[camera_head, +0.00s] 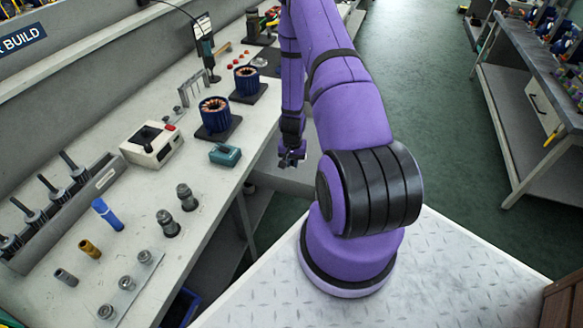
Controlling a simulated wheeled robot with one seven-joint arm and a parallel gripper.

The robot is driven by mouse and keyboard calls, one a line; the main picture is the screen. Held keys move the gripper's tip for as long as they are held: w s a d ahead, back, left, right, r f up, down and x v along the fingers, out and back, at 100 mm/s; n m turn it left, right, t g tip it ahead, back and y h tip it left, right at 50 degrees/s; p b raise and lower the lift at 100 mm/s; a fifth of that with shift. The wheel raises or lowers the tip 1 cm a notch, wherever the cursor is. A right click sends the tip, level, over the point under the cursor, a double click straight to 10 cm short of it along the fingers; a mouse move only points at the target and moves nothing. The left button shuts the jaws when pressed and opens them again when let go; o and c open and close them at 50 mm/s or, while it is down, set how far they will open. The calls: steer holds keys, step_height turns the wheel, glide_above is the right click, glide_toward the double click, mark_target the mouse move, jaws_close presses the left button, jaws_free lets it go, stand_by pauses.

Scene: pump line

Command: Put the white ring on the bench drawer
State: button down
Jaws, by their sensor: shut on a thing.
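My gripper (291,160) hangs at the right edge of the long white bench (160,210), fingers down. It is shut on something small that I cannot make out. No white ring shows clearly. A grey panel (285,182) juts out from the bench side just below my gripper; it looks like a pulled-out drawer, partly hidden by my arm. My gripper appears above it, and I cannot tell whether they touch.
On the near bench are copper-wound motor parts (215,115), a teal device (225,154), a white box with a red button (152,144), a blue cylinder (107,214) and a grey rack (62,208). Green floor (425,90) lies clear between the benches.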

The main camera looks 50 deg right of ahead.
mark_target(292, 176)
steer(key=shift+f, duration=2.35)
steer(key=shift+f, duration=0.1)
steer(key=c, duration=1.1)
jaws_free()
step_height(292, 176, up, 12)
steer(key=shift+r, duration=0.2)
